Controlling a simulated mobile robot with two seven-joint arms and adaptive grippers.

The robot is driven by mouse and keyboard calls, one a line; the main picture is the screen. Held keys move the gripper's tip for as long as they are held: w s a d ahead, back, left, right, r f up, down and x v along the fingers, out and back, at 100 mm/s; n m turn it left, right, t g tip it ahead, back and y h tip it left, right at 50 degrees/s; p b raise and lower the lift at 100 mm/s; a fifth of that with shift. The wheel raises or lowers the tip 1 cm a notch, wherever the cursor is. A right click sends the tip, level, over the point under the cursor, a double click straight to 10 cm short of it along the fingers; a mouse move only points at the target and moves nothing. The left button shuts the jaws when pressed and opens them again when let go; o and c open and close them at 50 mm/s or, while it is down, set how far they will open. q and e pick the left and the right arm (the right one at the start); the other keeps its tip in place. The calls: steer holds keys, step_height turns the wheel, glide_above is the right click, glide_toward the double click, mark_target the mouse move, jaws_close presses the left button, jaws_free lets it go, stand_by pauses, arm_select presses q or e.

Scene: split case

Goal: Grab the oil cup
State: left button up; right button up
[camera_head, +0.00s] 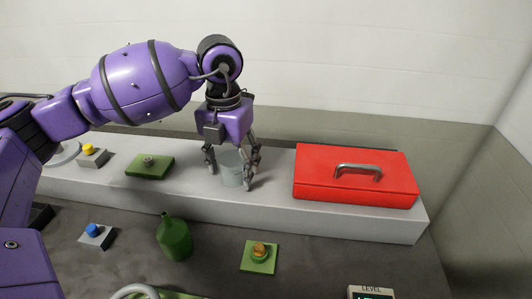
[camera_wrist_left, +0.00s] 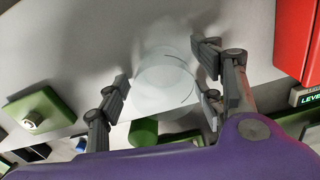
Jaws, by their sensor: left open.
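The oil cup (camera_head: 232,168), a pale translucent cup, stands upright on the long grey raised ledge (camera_head: 268,200), left of the red case. My left gripper (camera_head: 230,173) points down from above, open, with its fingers on either side of the cup. In the left wrist view the cup (camera_wrist_left: 163,76) lies between the spread fingertips of the gripper (camera_wrist_left: 164,72). A gap shows beside the fingers, so the cup does not look clamped. My right gripper is not seen.
A red case (camera_head: 340,192) with a metal handle stands right of the cup. A green block with a knob (camera_head: 150,166) and a yellow button box (camera_head: 91,155) stand left. A green bottle (camera_head: 174,238) and a green plate (camera_head: 259,258) are in front, below the ledge.

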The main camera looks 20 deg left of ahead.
arm_select(q)
steer(key=c, duration=1.2)
